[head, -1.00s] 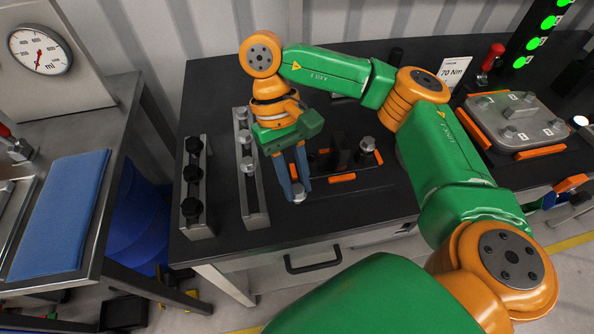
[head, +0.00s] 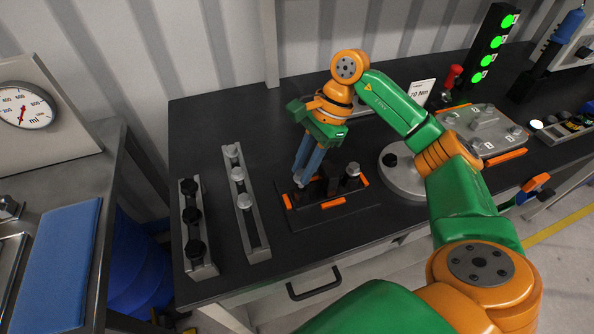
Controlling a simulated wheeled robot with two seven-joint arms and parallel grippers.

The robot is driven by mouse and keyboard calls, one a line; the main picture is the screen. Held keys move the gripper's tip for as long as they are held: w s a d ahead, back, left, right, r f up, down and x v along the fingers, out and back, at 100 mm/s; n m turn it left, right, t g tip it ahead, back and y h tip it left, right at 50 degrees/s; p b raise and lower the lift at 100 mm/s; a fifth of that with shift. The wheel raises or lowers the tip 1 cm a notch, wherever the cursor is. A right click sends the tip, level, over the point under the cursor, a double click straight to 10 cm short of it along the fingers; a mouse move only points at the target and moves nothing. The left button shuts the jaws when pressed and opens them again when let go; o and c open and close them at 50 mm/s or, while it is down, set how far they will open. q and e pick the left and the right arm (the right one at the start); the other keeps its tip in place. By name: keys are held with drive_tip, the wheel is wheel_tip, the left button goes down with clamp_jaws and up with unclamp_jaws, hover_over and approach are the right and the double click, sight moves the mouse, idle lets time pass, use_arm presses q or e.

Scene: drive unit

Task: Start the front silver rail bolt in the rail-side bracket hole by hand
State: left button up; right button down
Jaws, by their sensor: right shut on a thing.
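My right gripper (head: 301,177) points down over the left part of a dark fixture plate (head: 345,212) with orange corner pieces. Its blue fingers are shut on a silver bolt (head: 298,183), largely hidden by the fingertips. A dark bracket (head: 331,180) stands just right of the fingers. The hole under the held bolt is hidden, so I cannot tell whether the bolt touches or enters it. Another silver bolt (head: 352,170) stands upright at the bracket's right side. My left gripper is not in view.
A metal rack (head: 257,238) holds silver bolts, with black bolts in another rack (head: 202,262) to its left. A round grey disc (head: 402,182) lies right of the fixture. A grey cover plate (head: 488,130) and red-handled tool (head: 452,76) are farther right.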

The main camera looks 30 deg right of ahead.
drive_tip(key=f, duration=0.2)
drive_tip(key=f+b, duration=0.1)
drive_tip(key=shift+d+m, duration=0.25)
drive_tip(key=shift+m, duration=0.05)
drive_tip(key=m, duration=0.1)
drive_tip(key=m+t, duration=0.1)
drive_tip(key=shift+s+f+m+b, duration=0.15)
drive_tip(key=shift+s+m+b, duration=0.05)
drive_tip(key=shift+m+b, duration=0.1)
drive_tip(key=shift+a+m+t+h+b, duration=0.1)
drive_tip(key=shift+m+t+h+b, duration=0.3)
drive_tip(key=shift+m, duration=0.7)
drive_tip(key=m, duration=0.2)
drive_tip(key=m+t+h, duration=0.1)
drive_tip(key=m, duration=0.1)
drive_tip(key=shift+s+a+m+t+b, duration=0.1)
drive_tip(key=shift+m+t+b, duration=0.2)
drive_tip(key=c, duration=1)
unclamp_jaws()
drive_tip(key=shift+r, duration=0.2)
drive_tip(key=o, duration=0.4)
